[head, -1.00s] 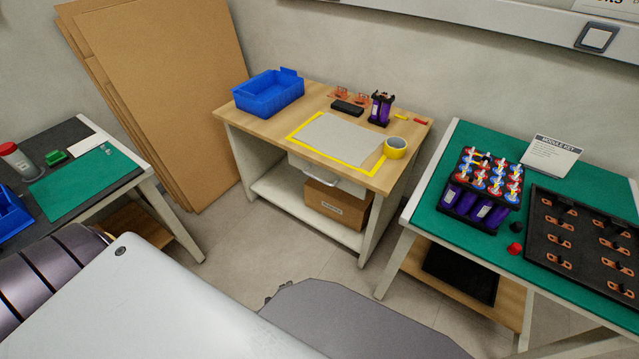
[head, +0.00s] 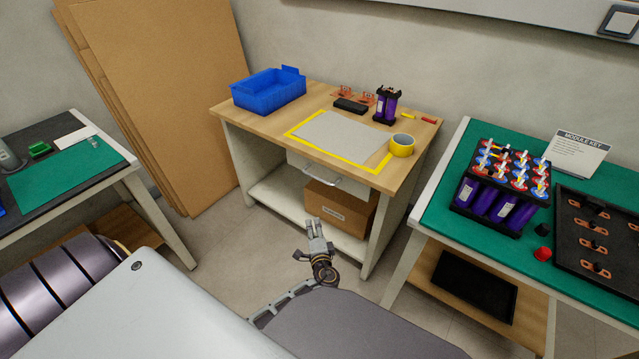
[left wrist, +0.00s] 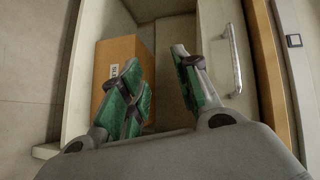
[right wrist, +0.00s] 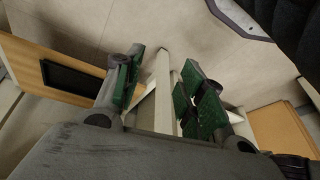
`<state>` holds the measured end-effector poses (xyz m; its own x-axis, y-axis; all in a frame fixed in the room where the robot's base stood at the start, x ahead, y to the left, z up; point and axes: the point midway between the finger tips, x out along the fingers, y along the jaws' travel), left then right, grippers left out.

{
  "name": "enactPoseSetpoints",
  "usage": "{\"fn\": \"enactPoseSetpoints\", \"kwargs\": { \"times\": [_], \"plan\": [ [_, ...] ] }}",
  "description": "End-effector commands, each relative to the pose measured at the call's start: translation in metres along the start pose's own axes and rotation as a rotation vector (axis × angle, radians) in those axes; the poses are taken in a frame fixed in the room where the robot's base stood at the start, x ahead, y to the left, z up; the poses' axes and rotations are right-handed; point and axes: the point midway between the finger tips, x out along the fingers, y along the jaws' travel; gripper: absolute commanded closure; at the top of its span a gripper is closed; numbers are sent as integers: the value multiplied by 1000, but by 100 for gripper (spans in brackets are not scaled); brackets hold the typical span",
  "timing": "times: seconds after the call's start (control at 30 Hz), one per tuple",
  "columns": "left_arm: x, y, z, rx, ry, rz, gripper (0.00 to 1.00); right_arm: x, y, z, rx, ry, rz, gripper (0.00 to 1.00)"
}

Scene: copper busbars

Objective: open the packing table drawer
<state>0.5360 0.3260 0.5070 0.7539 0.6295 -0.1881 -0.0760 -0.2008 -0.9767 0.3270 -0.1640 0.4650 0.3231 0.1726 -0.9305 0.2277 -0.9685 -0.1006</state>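The packing table (head: 232,120) has a wooden top and stands ahead against the wall. Its white drawer (head: 346,187) sits under the top and looks closed, with a silver bar handle (head: 321,178). My left gripper (head: 315,225) is in front of the table, below and short of the handle. In the left wrist view its green-padded fingers (left wrist: 165,82) are apart with nothing between them, and the handle (left wrist: 235,60) is to their right, not touched. My right gripper (right wrist: 157,88) is open and empty in the right wrist view, near a pale table leg. It is hidden in the head view.
A cardboard box (head: 338,208) stands on the table's lower shelf. A blue bin (head: 268,92) and yellow tape (head: 402,145) are on top. A green-topped table (head: 446,208) stands close at the right, another (head: 65,183) at the left. Floor between is clear.

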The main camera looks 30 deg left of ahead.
Motion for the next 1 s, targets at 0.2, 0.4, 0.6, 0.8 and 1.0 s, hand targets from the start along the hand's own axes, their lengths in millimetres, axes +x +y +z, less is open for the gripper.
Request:
{"fn": "enactPoseSetpoints", "kwargs": {
  "times": [0.2,0.4,0.6,0.8,1.0],
  "plan": [
    [-2,-50,-20,-18,13,-198,68,-26,-10,-9,-5,28,-23,60],
    [-9,-81,-28,-31,19,-308,68,-44,-15,-14,-8,41,-35,60],
    [-11,-89,-30,-35,20,-331,68,-49,-16,-15,-9,42,-37,60],
    [-11,-89,-30,-35,19,-329,68,-49,-16,-15,-9,42,-37,60],
    [-7,-90,-30,-34,19,-329,68,-47,-16,-14,-8,44,-37,60]
  ]
}}
